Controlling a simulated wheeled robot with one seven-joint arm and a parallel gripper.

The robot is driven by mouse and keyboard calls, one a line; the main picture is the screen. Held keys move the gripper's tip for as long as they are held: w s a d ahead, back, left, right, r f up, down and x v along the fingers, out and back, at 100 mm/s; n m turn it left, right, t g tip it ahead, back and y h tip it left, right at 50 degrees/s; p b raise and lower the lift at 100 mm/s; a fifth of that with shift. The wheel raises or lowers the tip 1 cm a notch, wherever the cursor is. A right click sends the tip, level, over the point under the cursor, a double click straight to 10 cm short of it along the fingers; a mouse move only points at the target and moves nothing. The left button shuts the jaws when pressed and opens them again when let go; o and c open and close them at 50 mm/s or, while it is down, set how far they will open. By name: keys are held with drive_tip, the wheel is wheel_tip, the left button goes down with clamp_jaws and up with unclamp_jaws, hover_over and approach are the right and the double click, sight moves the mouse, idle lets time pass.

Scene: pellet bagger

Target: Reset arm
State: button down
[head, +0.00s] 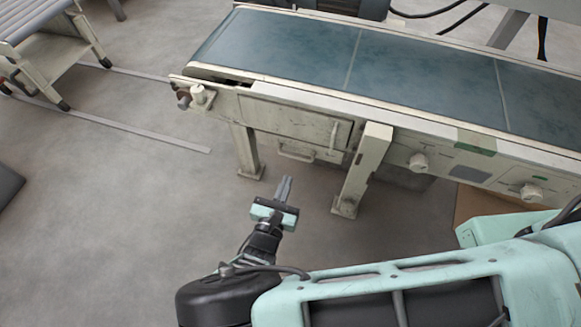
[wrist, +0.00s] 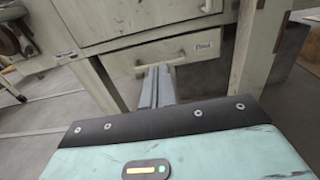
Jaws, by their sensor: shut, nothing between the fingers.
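My gripper (head: 285,188) is in the head view, over the floor just in front of the conveyor's near side. Its two grey fingers are together with nothing between them. In the wrist view the shut fingers (wrist: 157,85) point toward a pale drawer front (wrist: 185,50) with a small label, under the conveyor. The fingertips overlap the drawer's lower edge in that view; I cannot tell whether they touch it. My mint-green arm reaches in from the lower right of the head view.
The conveyor (head: 300,50) with a blue-green belt crosses the top right. Its legs (head: 362,170) stand close to my gripper. A roller table (head: 50,55) stands at the upper left. The grey floor (head: 110,200) at left is mostly clear.

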drive_tip(key=shift+v, duration=1.15)
